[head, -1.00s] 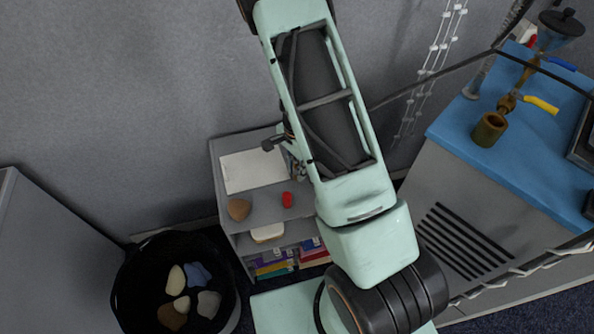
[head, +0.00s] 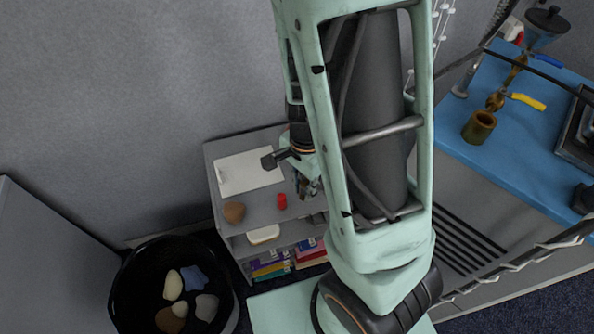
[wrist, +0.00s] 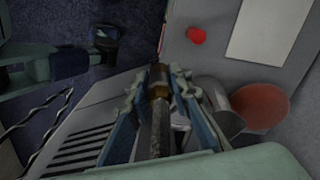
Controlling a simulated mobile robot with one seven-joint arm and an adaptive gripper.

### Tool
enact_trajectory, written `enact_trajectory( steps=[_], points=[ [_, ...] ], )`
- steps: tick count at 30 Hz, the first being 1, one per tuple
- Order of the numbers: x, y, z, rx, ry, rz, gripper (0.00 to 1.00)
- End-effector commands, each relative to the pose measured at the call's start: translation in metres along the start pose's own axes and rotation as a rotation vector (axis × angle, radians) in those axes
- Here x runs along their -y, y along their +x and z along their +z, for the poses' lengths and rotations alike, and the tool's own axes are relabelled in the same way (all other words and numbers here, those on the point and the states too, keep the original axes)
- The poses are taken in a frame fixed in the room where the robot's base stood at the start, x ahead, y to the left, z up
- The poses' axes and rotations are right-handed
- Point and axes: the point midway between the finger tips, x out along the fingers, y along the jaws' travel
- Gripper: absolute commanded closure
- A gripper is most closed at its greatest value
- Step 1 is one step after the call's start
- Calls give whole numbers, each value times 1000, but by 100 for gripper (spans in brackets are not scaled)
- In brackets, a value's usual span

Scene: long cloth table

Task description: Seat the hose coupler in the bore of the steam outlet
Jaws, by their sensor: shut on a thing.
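The steam outlet is a brass, cup-like fitting (head: 478,127) on the blue tabletop at the right of the head view, below a valve with a yellow handle; its bore opens upward and looks empty. My gripper (head: 308,186) is left of it, above the grey shelf and partly hidden by my arm. In the wrist view my gripper (wrist: 162,78) is shut on the hose coupler (wrist: 158,80), a brass-brown cylinder with a grey length behind it, pointing away between the fingers. The coupler is not clear in the head view. Coupler and outlet are well apart.
A black basket (head: 122,290) with several stones stands at lower left. Dark cables and a chain hang near the blue tabletop (head: 520,137).

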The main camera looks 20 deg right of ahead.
Motion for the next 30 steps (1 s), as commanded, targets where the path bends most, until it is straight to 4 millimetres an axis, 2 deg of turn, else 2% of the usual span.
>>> enact_trajectory(
  steps=[5, 8, 14, 21, 25, 30],
  points=[
    [-5, -4, 3, 0, -4, -1, 100],
    [1, -8, 0, 0, -43, -3, 100],
    [34, -32, -12, 2, -302, -10, 100],
    [83, -72, -30, 1, -741, -11, 100],
    [102, -89, -37, -1, -930, -7, 100],
    [115, -102, -42, 0, -1077, -2, 100]
  ],
)
